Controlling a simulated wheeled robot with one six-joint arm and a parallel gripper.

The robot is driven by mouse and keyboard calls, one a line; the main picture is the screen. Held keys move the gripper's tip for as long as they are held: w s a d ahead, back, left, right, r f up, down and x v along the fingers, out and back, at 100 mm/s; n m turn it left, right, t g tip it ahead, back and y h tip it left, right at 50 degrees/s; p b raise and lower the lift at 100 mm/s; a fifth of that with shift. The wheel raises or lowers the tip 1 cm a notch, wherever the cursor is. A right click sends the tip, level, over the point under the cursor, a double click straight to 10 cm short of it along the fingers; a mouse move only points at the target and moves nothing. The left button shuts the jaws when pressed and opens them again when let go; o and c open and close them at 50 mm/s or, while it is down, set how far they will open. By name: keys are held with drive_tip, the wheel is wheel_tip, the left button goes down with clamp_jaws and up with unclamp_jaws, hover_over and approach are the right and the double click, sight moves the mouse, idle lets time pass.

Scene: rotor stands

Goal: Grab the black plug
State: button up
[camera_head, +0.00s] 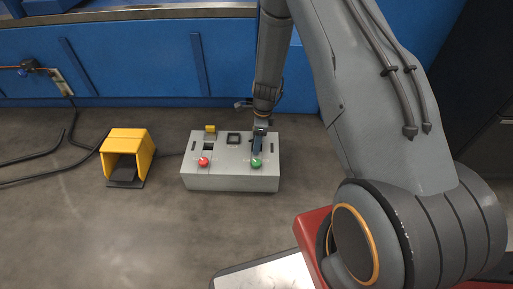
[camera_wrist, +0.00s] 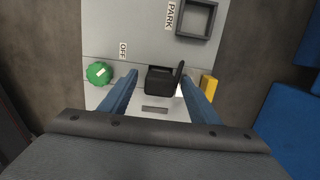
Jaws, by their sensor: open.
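The black plug (camera_wrist: 159,82) shows in the wrist view on top of the grey control box (camera_wrist: 140,30), with an upright black tab at its right side. My gripper (camera_wrist: 158,76) is open, its two blue fingers on either side of the plug, with a gap visible on each side. I cannot tell how far down the fingers reach along it. In the head view, my gripper (camera_head: 258,143) points down over the right part of the grey box (camera_head: 230,182), and I cannot make out the plug there.
The box has a green button (camera_head: 256,162), a red button (camera_head: 203,161), a yellow piece (camera_head: 210,129) and a black square frame (camera_wrist: 197,18) beside the word PARK. A yellow pedal housing (camera_head: 128,146) stands left on the floor. A blue wall (camera_head: 130,60) runs behind.

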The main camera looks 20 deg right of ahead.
drive_tip(key=shift+r, duration=0.1)
drive_tip(key=shift+c, duration=0.2)
drive_tip(key=c, duration=1.2)
